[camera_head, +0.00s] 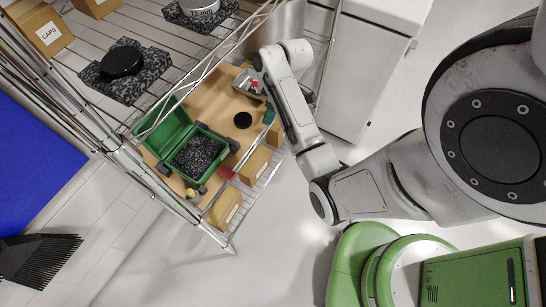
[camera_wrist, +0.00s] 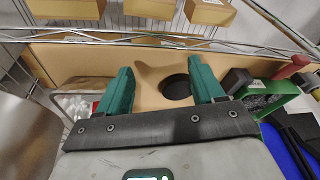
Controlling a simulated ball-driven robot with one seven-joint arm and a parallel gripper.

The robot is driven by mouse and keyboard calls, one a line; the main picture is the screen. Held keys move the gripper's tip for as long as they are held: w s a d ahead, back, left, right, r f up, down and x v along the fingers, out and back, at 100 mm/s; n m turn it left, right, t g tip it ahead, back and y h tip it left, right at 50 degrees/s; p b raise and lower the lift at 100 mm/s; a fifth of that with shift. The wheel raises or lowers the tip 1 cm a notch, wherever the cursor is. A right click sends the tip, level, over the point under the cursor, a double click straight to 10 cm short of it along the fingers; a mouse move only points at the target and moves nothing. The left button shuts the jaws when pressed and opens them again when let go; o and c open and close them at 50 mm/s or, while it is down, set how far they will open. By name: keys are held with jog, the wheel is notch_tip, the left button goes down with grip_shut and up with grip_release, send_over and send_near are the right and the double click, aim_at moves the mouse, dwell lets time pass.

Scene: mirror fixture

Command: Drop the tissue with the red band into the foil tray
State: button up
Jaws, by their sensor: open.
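A silver, round-cornered rim, which looks like the foil tray (camera_wrist: 56,94), lies left of the left finger. A small white and red piece (camera_wrist: 93,107) shows there beside the finger, partly hidden by my gripper. It may be the tissue with the red band, but I cannot tell if it lies inside the rim. In the head view a silver patch with a red spot (camera_head: 254,85) shows by my wrist; I cannot tell which thing it is.
A black disc or hole (camera_head: 243,119) is on the wooden board. A green bin (camera_head: 198,153) with dark granules and an open lid stands to its left. Cardboard boxes (camera_head: 257,163) line the shelf edge. Wire shelf bars and posts surround the space. A white cabinet (camera_head: 352,75) stands right.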

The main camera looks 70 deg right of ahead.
jog(key=s+a+g, duration=0.1)
jog(key=s+a, duration=0.3)
jog(key=a, duration=0.8)
jog(key=s+a+r+m+h, duration=0.1)
jog(key=s+a, duration=0.3)
jog(key=a, duration=0.8)
jog(key=shift+s+a+g, duration=0.15)
jog(key=shift+a+g, duration=0.2)
jog(key=shift+g, duration=0.05)
